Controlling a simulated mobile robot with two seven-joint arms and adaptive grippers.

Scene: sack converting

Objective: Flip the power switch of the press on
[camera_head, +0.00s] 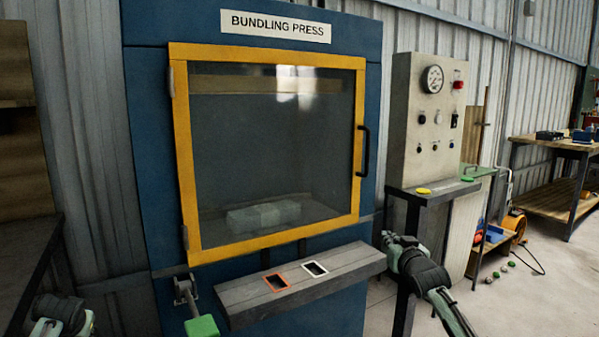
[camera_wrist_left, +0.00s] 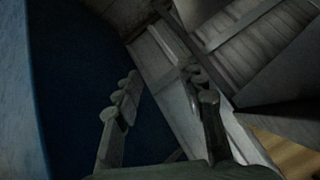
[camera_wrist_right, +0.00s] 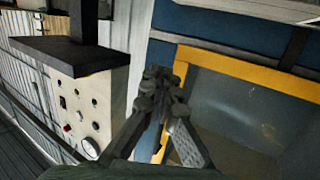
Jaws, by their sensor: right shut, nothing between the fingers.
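The blue bundling press (camera_head: 150,120) has a closed yellow-framed window door (camera_head: 365,110). To its right stands a beige control cabinet (camera_head: 405,130), which also shows upside down in the right wrist view (camera_wrist_right: 85,105). Its face carries a round gauge (camera_head: 432,79), a red lamp (camera_head: 458,85), a black switch (camera_head: 454,121) and several small knobs; which one is the power switch, and its position, I cannot tell. My right gripper (camera_head: 388,239) is shut and empty, below and left of the cabinet face, apart from it; its fingers meet in the right wrist view (camera_wrist_right: 160,78). My left gripper (camera_wrist_left: 165,85) is open and empty.
A grey shelf (camera_head: 350,262) with orange and white framed slots juts from the press front. A green pedal-like block (camera_head: 203,326) is at lower left. A workbench (camera_head: 555,145) stands far right.

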